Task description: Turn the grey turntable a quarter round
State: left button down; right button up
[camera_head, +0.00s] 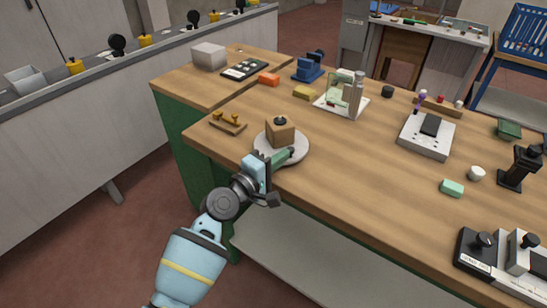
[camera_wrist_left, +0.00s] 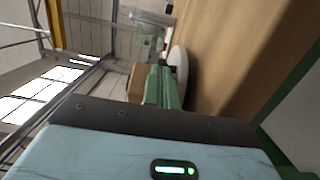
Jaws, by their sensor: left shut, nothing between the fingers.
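The grey turntable (camera_head: 264,145) is a pale round disc on the wooden bench near its front left edge. A tan wooden block (camera_head: 281,133) with a dark round knob on top sits on it. My left gripper (camera_head: 294,154) is at the disc's front rim, its green fingers shut with nothing between them. I cannot tell whether they touch the disc or the block. In the left wrist view the green fingers (camera_wrist_left: 161,87) overlap the disc (camera_wrist_left: 180,75) and the block (camera_wrist_left: 136,82) is beside them. My right gripper is not in view.
A wooden piece with brass knobs (camera_head: 228,122) lies left of the turntable. A tray with glass pieces (camera_head: 341,103) stands behind it to the right. A green block (camera_head: 452,188) and a grey device (camera_head: 427,135) are further right. The bench between is clear.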

pick_arm(q)
jog(key=shift+d, duration=0.7)
dwell(0.5)
jog(key=shift+s, duration=0.1)
